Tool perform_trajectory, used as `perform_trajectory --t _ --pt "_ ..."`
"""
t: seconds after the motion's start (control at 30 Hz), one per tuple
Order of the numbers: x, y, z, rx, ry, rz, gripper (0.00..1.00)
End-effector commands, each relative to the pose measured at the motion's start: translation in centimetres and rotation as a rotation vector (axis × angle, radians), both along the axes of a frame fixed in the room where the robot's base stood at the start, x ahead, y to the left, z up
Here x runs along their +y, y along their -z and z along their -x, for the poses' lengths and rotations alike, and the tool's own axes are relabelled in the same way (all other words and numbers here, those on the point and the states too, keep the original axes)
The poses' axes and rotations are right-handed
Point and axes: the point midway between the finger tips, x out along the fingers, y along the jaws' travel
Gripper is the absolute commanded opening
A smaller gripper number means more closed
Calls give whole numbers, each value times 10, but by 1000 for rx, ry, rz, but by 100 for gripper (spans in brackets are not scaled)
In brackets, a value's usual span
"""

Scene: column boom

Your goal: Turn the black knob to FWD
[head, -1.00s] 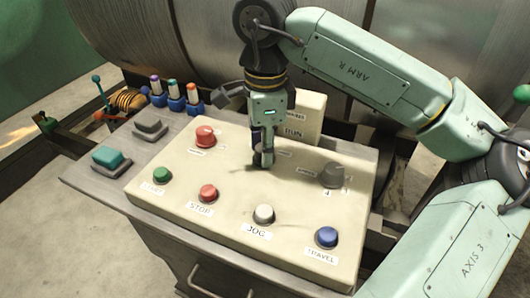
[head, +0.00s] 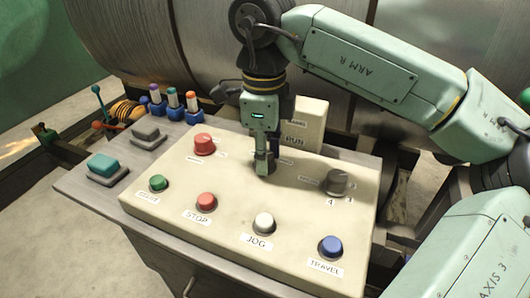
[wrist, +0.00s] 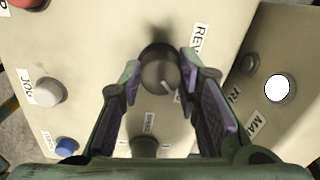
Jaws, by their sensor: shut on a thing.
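The black knob (wrist: 158,66) is round and dark with a white pointer line, which points down and slightly right in the wrist view. A REV label (wrist: 198,40) is on the panel just right of it. I cannot read an FWD label in either view. My gripper (wrist: 160,74) has one finger on each side of the knob and is shut on it. In the head view my gripper (head: 265,165) points down onto the panel's middle, and its fingers largely hide the knob.
The cream panel (head: 230,232) also carries a red knob (head: 204,144), a dark grey dial (head: 343,181), and green, red, white and blue buttons along its front. An upright box marked RUN (head: 309,122) stands close behind my gripper. A large metal drum (head: 160,45) fills the back.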

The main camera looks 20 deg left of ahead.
Motion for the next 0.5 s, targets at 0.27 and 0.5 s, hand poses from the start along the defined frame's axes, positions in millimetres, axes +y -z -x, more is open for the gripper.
perform_trajectory --t 0.27,0.5 --pt "0 0 0 0 1 0 36" --pt "0 0 0 0 0 0 51"
